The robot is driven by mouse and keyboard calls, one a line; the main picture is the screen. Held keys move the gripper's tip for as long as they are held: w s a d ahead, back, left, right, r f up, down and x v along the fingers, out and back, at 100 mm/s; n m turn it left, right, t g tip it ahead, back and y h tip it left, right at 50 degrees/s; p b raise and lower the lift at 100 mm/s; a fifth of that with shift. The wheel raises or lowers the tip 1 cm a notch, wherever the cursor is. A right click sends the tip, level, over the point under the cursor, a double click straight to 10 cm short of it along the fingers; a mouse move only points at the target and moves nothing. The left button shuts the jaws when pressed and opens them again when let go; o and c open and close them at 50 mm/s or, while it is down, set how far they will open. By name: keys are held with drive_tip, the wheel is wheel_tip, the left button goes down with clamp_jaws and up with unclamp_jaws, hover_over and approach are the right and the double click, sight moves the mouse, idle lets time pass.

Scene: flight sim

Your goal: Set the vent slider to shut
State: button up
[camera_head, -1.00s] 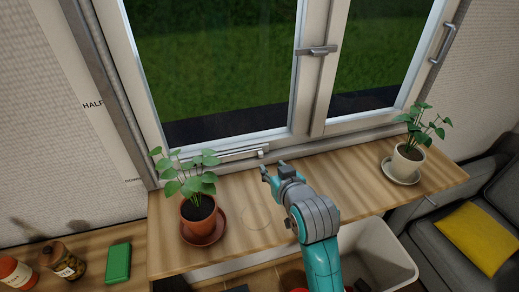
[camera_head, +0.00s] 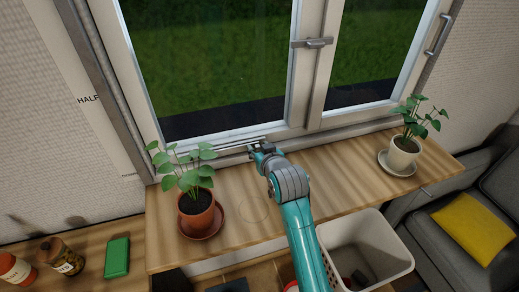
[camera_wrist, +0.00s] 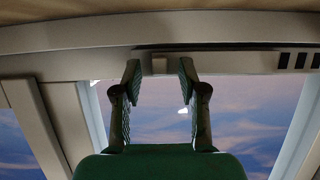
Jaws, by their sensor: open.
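The vent slider (camera_wrist: 159,66) is a small pale knob on a long strip (camera_wrist: 225,62) in the window frame. In the wrist view it sits between my two fingertips, with a narrow gap seeming to show on each side. My gripper (camera_wrist: 159,78) is open around it. In the head view my gripper (camera_head: 257,148) is at the right end of the vent strip (camera_head: 218,148), along the bottom of the left window pane. The knob is hidden there by my gripper. Several dark vent slots (camera_wrist: 299,61) show right of the knob in the wrist view.
A potted plant in a terracotta pot (camera_head: 196,208) stands left of my arm, its leaves close to the strip. A plant in a white pot (camera_head: 403,154) stands at the right. The wooden sill (camera_head: 320,185) between them is mostly clear. A pale bin (camera_head: 370,245) stands below.

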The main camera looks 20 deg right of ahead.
sight(224, 153)
clamp_jaws()
drive_tip(key=a, duration=1)
drive_tip(key=shift+a, duration=0.2)
unclamp_jaws()
drive_tip(key=shift+a, duration=0.15)
drive_tip(key=v, duration=1.2)
